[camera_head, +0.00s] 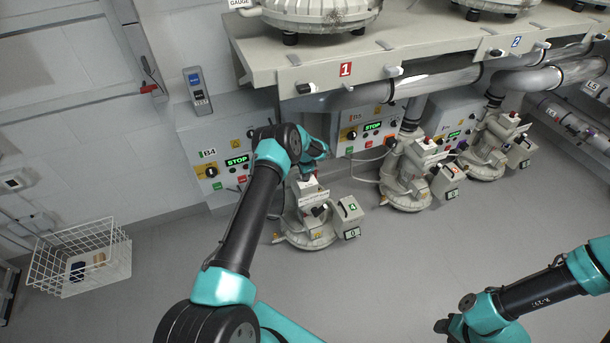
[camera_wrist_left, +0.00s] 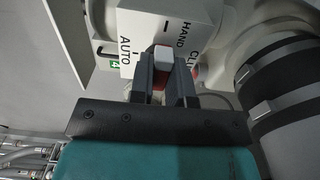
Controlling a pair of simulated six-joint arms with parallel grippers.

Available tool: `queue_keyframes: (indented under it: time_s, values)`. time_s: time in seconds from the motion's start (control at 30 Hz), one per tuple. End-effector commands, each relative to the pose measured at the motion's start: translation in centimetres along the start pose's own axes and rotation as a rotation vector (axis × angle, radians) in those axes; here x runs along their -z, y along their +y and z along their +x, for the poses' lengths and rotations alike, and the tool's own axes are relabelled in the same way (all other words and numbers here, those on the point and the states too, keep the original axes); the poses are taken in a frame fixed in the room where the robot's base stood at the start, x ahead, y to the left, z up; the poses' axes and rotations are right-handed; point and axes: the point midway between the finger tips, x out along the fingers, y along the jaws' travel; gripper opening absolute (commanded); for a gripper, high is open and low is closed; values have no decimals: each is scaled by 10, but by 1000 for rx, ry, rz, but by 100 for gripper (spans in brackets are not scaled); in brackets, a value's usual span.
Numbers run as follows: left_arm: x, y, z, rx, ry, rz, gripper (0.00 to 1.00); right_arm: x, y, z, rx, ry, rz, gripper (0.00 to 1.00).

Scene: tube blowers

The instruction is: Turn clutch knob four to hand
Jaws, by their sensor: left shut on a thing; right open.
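Blower four (camera_head: 306,228), a pale machine with a green "4" tag, stands on the floor in the middle of the head view. My left gripper (camera_head: 308,172) is over its top, its fingertips hard to see there. In the left wrist view the left gripper (camera_wrist_left: 162,78) is shut on the clutch knob (camera_wrist_left: 163,56), which shows a pale grey end and some red between the fingers. The pale panel (camera_wrist_left: 140,25) around it reads AUTO at left and HAND above right; the exact pointer setting is unclear. My right gripper (camera_head: 447,325) is open and empty at lower right.
Two similar blowers (camera_head: 405,180) (camera_head: 487,150) stand to the right. Control box B4 (camera_head: 212,165) and box B5 (camera_head: 362,135) are behind, with a shelf (camera_head: 420,50) and pipes above. A wire basket (camera_head: 80,262) is at left. The floor in front is clear.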

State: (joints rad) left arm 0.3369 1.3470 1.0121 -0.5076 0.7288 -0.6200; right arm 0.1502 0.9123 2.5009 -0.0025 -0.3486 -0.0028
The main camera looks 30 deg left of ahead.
Motion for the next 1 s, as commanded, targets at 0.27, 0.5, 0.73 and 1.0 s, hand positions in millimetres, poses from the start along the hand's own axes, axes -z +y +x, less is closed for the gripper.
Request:
queue_keyframes:
  time_s: [0.27, 0.5, 0.73, 1.0]
  values:
    - [0, 0, 0, 0, 0, -1, 29, 0, 0, 0, 0, 0, 0, 43]
    - [0, 0, 0, 0, 0, -1, 43, 0, 0, 0, 0, 0, 0, 43]
    - [0, 0, -4, 1, 1, -1, 43, 0, 0, 0, 0, 0, 0, 43]
    - [0, -1, -33, 1, 1, -1, 43, 0, 0, 0, 0, 0, 0, 43]
